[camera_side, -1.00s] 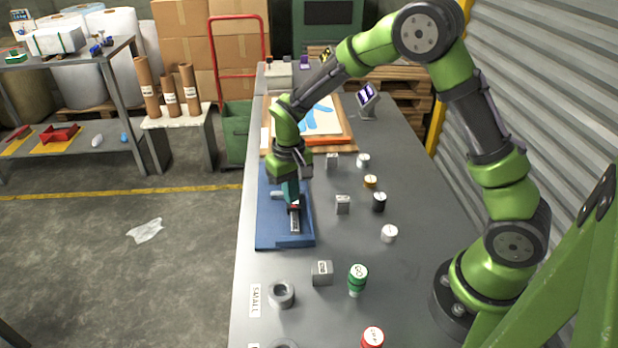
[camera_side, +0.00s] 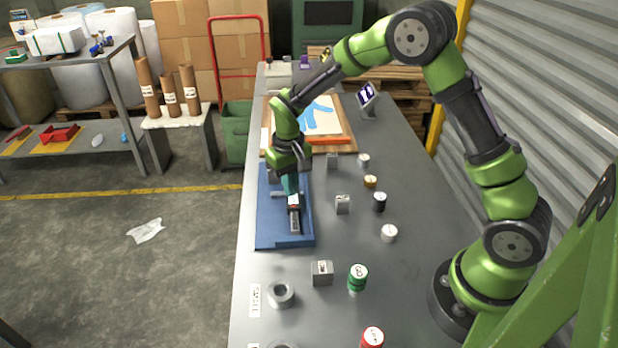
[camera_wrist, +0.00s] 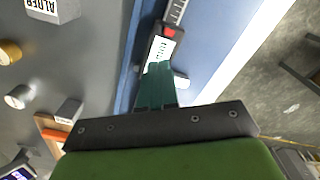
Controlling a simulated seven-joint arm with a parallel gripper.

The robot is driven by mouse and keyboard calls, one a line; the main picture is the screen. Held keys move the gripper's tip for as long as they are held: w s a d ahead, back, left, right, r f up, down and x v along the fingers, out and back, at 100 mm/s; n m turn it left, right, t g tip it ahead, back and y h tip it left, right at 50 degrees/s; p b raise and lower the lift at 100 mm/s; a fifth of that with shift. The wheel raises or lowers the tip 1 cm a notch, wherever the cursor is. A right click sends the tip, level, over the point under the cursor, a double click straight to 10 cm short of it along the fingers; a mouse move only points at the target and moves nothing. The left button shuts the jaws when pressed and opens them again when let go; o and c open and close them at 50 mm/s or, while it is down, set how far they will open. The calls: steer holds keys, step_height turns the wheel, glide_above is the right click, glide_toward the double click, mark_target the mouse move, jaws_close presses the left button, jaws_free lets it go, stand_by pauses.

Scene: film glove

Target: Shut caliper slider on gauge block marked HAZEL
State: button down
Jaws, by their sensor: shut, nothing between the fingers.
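The caliper lies in a blue tray (camera_side: 270,238). Its grey beam (camera_side: 295,222) points toward the side camera, and shows in the wrist view (camera_wrist: 178,10). The slider, with a white label and red end (camera_wrist: 163,47), is just beyond the fingertips. My gripper (camera_side: 291,192) is shut and empty, its teal fingers (camera_wrist: 157,72) pointing down at the slider; whether they touch it I cannot tell. A small grey piece (camera_side: 277,194) lies left of the fingers, perhaps a caliper jaw. I cannot read HAZEL on any block; one grey block (camera_wrist: 52,8) reads ALDER.
Grey blocks stand to the right of the tray (camera_side: 342,204) and in front of it (camera_side: 322,272). Several small cylinders, including a black one (camera_side: 379,202) and a green one (camera_side: 357,279), stand farther right. A grey ring (camera_side: 281,295) lies near the front-left edge.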

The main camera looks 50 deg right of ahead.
steer(key=shift+w+d, duration=5.35)
stand_by(2.7)
